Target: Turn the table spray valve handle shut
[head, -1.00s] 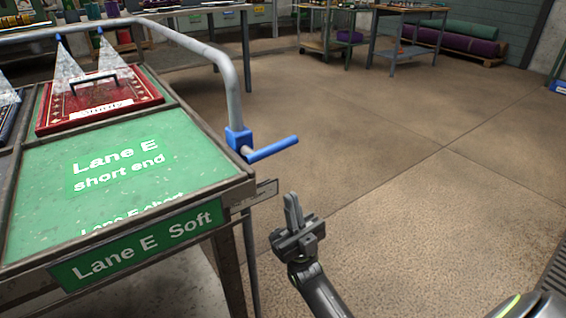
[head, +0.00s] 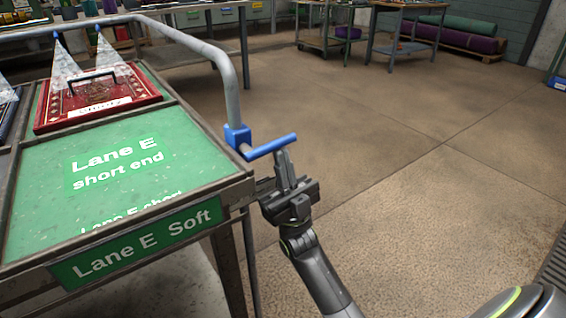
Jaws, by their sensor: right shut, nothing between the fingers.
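The blue valve handle (head: 272,146) is a lever that sticks out to the right from a blue valve body (head: 238,138) on the grey spray pipe (head: 231,92), at the table's right corner. White spray cones (head: 66,66) hang from the pipe over a red rug piece. My right gripper (head: 283,160) is shut and empty, with its fingers pointing up. Its fingertips are just below the lever's middle in the picture; I cannot tell whether they touch it. My left gripper is not in view.
The green table (head: 120,205), marked "Lane E short end", fills the left side, and its metal edge lies close to my right gripper. The red rug piece (head: 98,92) lies on it. The floor at right is clear. Workbenches (head: 400,45) stand far back.

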